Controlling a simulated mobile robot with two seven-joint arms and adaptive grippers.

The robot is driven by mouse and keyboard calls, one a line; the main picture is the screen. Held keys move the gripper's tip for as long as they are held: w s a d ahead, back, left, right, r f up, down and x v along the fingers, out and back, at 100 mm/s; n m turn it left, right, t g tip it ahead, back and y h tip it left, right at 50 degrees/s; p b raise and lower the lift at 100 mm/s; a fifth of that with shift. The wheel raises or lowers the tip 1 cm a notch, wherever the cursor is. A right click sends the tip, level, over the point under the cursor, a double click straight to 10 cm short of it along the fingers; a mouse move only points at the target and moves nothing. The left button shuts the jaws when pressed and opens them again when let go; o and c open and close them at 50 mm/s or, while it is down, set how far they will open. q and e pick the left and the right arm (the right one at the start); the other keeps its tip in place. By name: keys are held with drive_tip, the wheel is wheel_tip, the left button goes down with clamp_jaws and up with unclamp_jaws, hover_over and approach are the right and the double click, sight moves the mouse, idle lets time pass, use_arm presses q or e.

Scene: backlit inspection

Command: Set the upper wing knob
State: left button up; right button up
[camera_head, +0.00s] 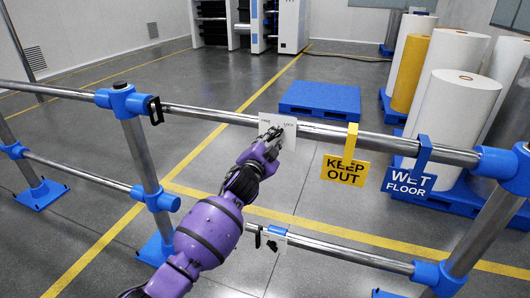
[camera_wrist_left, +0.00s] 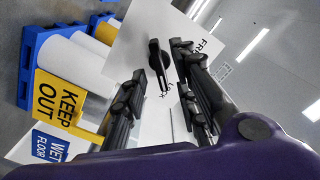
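A white plate (camera_head: 291,132) marked FREE and LOCK is fixed at the upper rail (camera_head: 330,134). The upper wing knob, black and elongated, sits on this plate (camera_wrist_left: 136,38) in the left wrist view, where the knob (camera_wrist_left: 159,60) points toward the LOCK label. In the head view my left gripper hides the knob. My left gripper (camera_head: 274,136) is in front of the plate, with its fingers apart on either side of the knob; contact cannot be told. A second, smaller plate (camera_head: 276,231) with a dark part hangs at the lower rail. My right gripper is out of view.
A yellow KEEP OUT sign (camera_head: 344,170) and a blue WET FLOOR sign (camera_head: 408,182) hang from the upper rail, right of the plate. A black clip (camera_head: 155,110) is on the left. Behind the rails are a blue pallet (camera_head: 320,99), large rolls (camera_head: 450,105) and open floor.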

use_arm(q)
drive_tip(key=v, duration=0.9)
drive_tip(key=shift+s, duration=0.15)
drive_tip(key=shift+a, duration=0.1)
drive_tip(key=s+a+f+n+g+y, duration=0.15)
drive_tip(key=s+a+f+n, duration=0.25)
drive_tip(key=s+f, duration=0.65)
drive_tip(key=s+a+f+n+g+y, duration=0.15)
drive_tip(key=s+a+f+n, duration=0.3)
drive_tip(key=s+f, duration=0.6)
drive_tip(key=s+a+f+n+g, duration=0.1)
drive_tip(key=s+a+f+g, duration=0.1)
drive_tip(key=s+f, duration=0.3)
drive_tip(key=s+a+f+n+g+y, duration=0.1)
drive_tip(key=s+a+f, duration=0.2)
drive_tip(key=s, duration=1)
drive_tip(key=s+a+f+n+g+y, duration=0.1)
drive_tip(key=s+a+f+n+g, duration=0.1)
drive_tip(key=s+f, duration=0.6)
drive_tip(key=shift+s+a+f+g, duration=0.3)
drive_tip(key=shift+s+a, duration=0.3)
drive_tip(key=shift+s, duration=0.35)
